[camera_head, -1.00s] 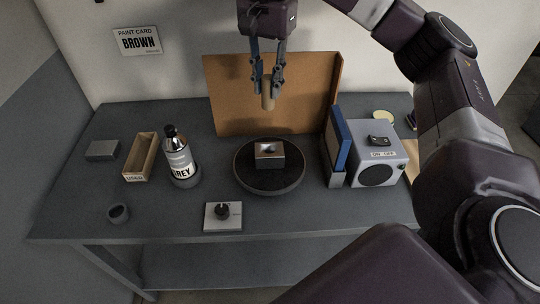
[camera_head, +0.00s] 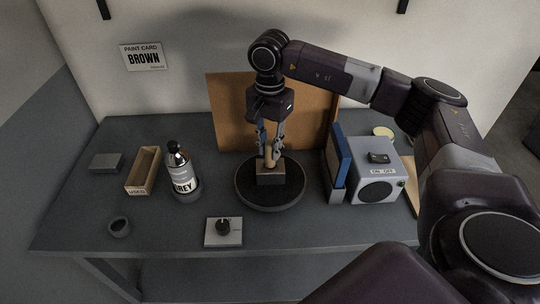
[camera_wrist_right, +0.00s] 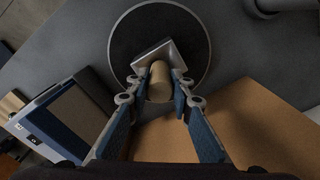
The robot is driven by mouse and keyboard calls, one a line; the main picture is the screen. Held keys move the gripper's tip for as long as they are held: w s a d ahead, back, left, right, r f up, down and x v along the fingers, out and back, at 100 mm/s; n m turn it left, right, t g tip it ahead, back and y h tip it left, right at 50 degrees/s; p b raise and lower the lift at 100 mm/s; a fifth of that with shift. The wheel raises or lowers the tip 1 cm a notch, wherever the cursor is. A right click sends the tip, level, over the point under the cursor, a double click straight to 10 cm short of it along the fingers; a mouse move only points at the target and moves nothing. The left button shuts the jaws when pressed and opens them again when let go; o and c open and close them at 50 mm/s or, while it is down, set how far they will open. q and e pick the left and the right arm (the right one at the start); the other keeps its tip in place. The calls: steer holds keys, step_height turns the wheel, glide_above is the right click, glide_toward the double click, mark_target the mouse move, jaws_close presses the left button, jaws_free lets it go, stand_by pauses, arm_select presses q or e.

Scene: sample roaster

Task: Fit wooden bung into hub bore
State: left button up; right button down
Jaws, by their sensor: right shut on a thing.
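My right gripper (camera_head: 270,157) is shut on the wooden bung (camera_head: 268,156), a light tan cylinder held upright between the fingertips. My left gripper is not in view.
A brown backboard (camera_head: 226,110) stands behind the turntable. To the right are a blue panel (camera_head: 338,160) and a grey box (camera_head: 378,188). A knob box (camera_head: 223,238) sits in front.

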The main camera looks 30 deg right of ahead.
mark_target(271, 166)
step_height(271, 166, down, 4)
steer(key=shift+s+p, duration=0.1)
steer(key=shift+p, duration=0.3)
steer(key=shift+f+b, duration=0.3)
steer(key=shift+b, duration=0.1)
steer(key=shift+s+f, duration=0.2)
steer(key=shift+f, duration=0.05)
steer(key=c, duration=1.8)
jaws_free()
steer(key=shift+s, duration=0.1)
steer(key=shift+o, duration=0.4)
steer(key=shift+f, duration=0.2)
steer(key=shift+r, duration=0.1)
